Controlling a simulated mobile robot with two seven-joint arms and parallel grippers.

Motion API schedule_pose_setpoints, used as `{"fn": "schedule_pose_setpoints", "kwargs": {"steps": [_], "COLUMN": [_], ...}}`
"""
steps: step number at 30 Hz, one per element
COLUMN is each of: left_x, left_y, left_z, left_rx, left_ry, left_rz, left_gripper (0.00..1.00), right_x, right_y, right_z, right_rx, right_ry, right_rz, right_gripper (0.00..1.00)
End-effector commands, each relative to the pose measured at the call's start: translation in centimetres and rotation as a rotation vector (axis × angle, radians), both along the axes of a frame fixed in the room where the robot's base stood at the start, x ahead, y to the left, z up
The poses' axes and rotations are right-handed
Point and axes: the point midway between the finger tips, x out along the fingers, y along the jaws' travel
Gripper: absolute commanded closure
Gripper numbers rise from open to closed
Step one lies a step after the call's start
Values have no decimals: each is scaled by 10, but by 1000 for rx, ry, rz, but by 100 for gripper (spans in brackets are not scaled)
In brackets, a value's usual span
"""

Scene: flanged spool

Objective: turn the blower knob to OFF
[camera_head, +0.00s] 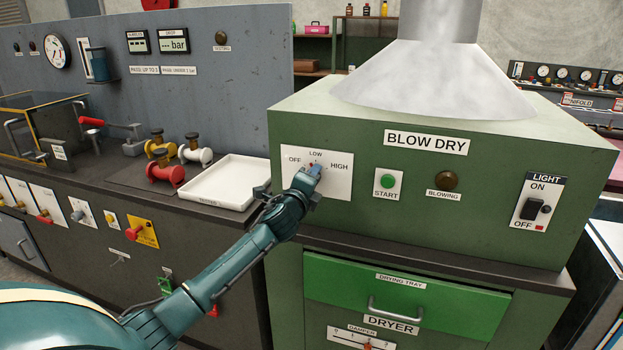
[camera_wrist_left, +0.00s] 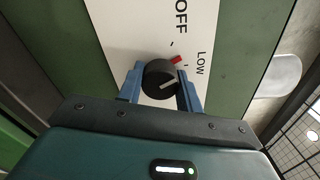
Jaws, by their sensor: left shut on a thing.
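A small red mark shows beside the knob. The blue fingers of my left gripper (camera_wrist_left: 160,88) are shut on the knob, one on each side. In the head view my left gripper (camera_head: 308,178) is at the OFF, LOW, HIGH plate (camera_head: 340,185) and largely hides the knob. My right gripper is not in view.
The START button (camera_head: 387,181), BLOWING lamp (camera_head: 446,180) and LIGHT switch (camera_head: 532,209) are right of the plate on the green BLOW DRY housing. A white tray (camera_head: 207,195) and several spools (camera_head: 165,174) lie on the bench at left.

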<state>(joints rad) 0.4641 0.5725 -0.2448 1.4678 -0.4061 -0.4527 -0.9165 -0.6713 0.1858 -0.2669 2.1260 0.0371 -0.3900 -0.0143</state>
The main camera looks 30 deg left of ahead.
Motion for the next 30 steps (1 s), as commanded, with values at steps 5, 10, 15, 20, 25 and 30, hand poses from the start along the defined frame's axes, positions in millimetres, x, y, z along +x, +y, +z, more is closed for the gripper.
{"fn": "schedule_pose_setpoints", "kwargs": {"steps": [5,10,15,20,25,30], "left_x": [0,0,0,0,0,0], "left_y": [-1,-1,0,-1,0,0], "left_z": [-1,0,0,-1,-1,-1], "left_rx": [-167,-312,-431,-517,-572,-598], "left_ry": [-37,-73,-101,-121,-135,-141], "left_rz": [0,0,1,0,1,1], "left_gripper": [88,88,88,88,88,88], "right_x": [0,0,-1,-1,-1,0], "right_y": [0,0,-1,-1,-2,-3], "right_z": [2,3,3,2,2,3], "right_rx": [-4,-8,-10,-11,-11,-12], "right_ry": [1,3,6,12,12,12], "right_rz": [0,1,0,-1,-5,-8], "right_gripper": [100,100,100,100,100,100]}}
